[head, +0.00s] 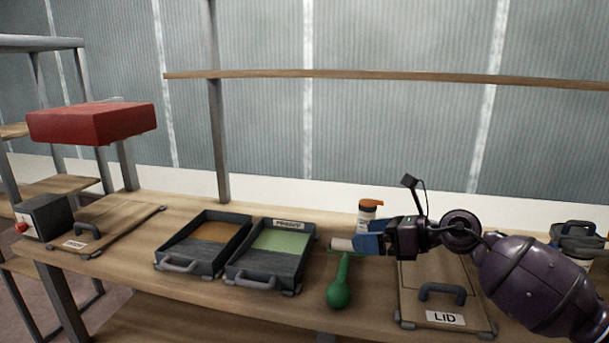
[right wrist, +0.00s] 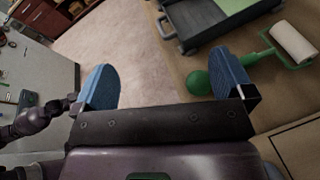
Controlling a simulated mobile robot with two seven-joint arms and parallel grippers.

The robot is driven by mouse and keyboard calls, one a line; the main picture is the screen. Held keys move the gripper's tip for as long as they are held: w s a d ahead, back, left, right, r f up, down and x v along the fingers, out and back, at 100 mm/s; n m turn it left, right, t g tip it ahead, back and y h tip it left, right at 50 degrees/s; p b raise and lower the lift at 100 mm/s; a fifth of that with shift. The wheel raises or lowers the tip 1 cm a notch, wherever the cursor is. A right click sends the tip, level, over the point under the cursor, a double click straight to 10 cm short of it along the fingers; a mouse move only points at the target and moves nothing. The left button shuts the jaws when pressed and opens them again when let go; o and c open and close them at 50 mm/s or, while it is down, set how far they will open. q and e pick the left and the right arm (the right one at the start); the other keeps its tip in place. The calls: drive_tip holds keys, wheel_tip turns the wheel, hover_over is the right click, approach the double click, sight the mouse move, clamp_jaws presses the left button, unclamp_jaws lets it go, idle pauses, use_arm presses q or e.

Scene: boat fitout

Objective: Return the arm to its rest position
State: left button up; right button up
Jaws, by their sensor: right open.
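My right gripper (head: 366,243) reaches in from the right in the head view, above the worktable. Its blue fingers are apart in the right wrist view (right wrist: 166,82), with nothing between them. A paint roller with a green handle (head: 340,286) and a pale sleeve lies on the table by the fingertips in the head view; the gripper hides part of it. The roller also shows in the right wrist view, its sleeve (right wrist: 294,42) right of the fingers and apart from them. My left gripper cannot be made out; purple links of mine show at the left of the right wrist view.
Two dark trays, one with orange (head: 206,270) and one with green (head: 262,282), stand left of the roller. A LID panel (head: 413,305) lies under my right arm. An orange-capped bottle (head: 367,215) stands behind the gripper. A red block (head: 92,124) is far left.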

drive_tip(key=s+d+f+n+t+h+p, duration=0.2)
drive_tip(key=s+d+f+n+t+h, duration=0.3)
drive_tip(key=s+f+n, duration=0.8)
drive_tip(key=s+d+f+n+t+h+p, duration=0.1)
drive_tip(key=s+d+f+n+t+h, duration=0.2)
drive_tip(key=s+d+f+n+h, duration=1)
drive_tip(key=s+a+f+g+y, duration=0.1)
drive_tip(key=s+a+f+y, duration=0.1)
drive_tip(key=s, duration=0.5)
drive_tip(key=s+a+f+g+y+p, duration=0.1)
drive_tip(key=s+a+f+g+y, duration=0.1)
drive_tip(key=s, duration=0.5)
drive_tip(key=shift+f+n+y, duration=0.3)
drive_tip(key=shift+n, duration=0.1)
